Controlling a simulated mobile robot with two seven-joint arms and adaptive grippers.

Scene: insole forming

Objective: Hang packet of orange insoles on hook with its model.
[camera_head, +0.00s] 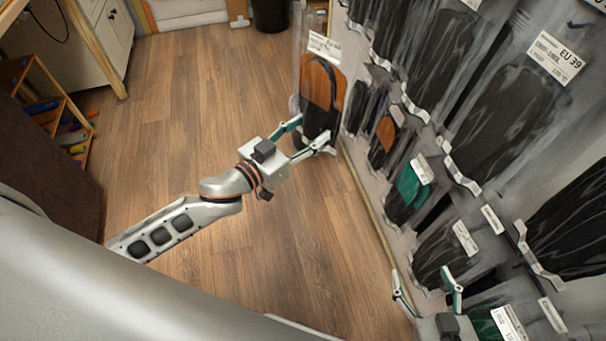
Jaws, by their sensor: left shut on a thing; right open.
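A clear packet of orange and black insoles (316,82) with a white label at its top is upright beside the far left edge of the rack. My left gripper (312,129) is shut on its lower part. Another packet with an orange patch (384,133) hangs lower on the rack (375,205). Metal hooks with label holders, such as one hook (414,108), stick out from the rack. My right gripper (428,290) is open and empty in front of the rack's lower part.
Many black insole packets (494,100) and a green one (411,184) fill the rack on the right. A wooden shelf with coloured items (70,135) and a white cabinet (95,35) stand at the left. A dark bin (270,14) is at the back. The wooden floor (180,90) is clear.

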